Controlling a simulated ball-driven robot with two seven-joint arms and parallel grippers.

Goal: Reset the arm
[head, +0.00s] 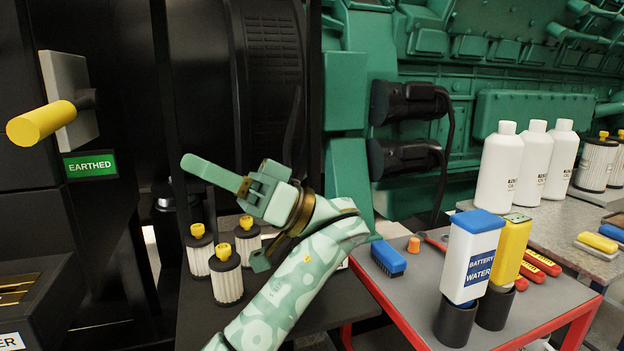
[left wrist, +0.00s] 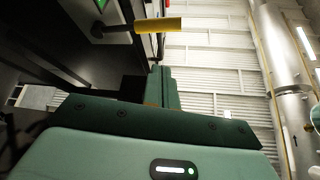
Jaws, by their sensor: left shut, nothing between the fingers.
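My left arm rises from the bottom of the head view, patterned in pale green and white. Its left gripper (head: 190,164) points left, with its fingers shut together and nothing held. The fingers also show shut in the left wrist view (left wrist: 161,86). A yellow handle (head: 40,123) on a grey plate (head: 68,95) sticks out of the dark cabinet to the left of the gripper, apart from it. The yellow handle shows beyond the fingers in the left wrist view (left wrist: 160,25). A green EARTHED sign (head: 90,165) is below the plate. My right gripper is not in view.
Several white filters with yellow caps (head: 226,275) stand on a dark surface below the gripper. A red-edged table (head: 412,290) holds a battery water bottle (head: 470,256), a yellow bottle (head: 511,250) and a blue brush (head: 388,258). White oil bottles (head: 499,168) stand behind. Green machinery (head: 345,120) fills the back.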

